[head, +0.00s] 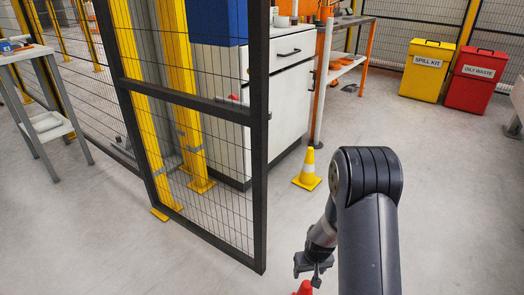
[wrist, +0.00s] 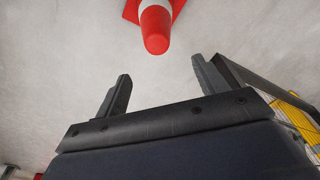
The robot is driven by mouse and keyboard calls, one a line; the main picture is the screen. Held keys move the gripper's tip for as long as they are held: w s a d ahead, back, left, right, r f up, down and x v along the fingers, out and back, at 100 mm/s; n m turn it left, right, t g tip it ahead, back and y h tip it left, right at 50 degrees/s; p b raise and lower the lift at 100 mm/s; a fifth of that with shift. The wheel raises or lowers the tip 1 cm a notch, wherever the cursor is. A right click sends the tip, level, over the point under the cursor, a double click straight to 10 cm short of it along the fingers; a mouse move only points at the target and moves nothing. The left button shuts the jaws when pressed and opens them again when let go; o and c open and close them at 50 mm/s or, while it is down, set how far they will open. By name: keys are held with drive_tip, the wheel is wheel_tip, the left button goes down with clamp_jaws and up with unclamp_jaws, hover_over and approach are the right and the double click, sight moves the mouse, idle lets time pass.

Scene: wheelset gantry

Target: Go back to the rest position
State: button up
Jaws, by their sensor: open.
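My gripper (head: 314,268) hangs low at the bottom of the head view, at the end of my dark arm. In the wrist view my gripper (wrist: 160,85) shows two dark fingers spread wide apart, with nothing between them. A red cone with a white band (wrist: 156,28) stands on the floor beyond the fingertips, apart from them. Its red tip (head: 304,287) just shows at the bottom edge of the head view, below my gripper; the rest of it is cut off there.
A black mesh fence panel (head: 258,150) stands left of my arm. A yellow cone (head: 308,170) stands by the white cabinet (head: 285,100). A yellow spill kit bin (head: 427,70) and a red oily waste bin (head: 474,80) stand at the back right. Floor on the right is clear.

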drive_tip(key=s+r+p, duration=0.2)
drive_tip(key=r+p, duration=1.1)
drive_tip(key=p, duration=0.3)
drive_tip(key=s+r+m+p, duration=0.1)
drive_tip(key=s+r+p, duration=0.2)
drive_tip(key=r+p, duration=1.1)
drive_tip(key=shift+m+p, duration=0.3)
drive_tip(key=shift+p, duration=0.65)
drive_tip(key=shift+r, duration=0.1)
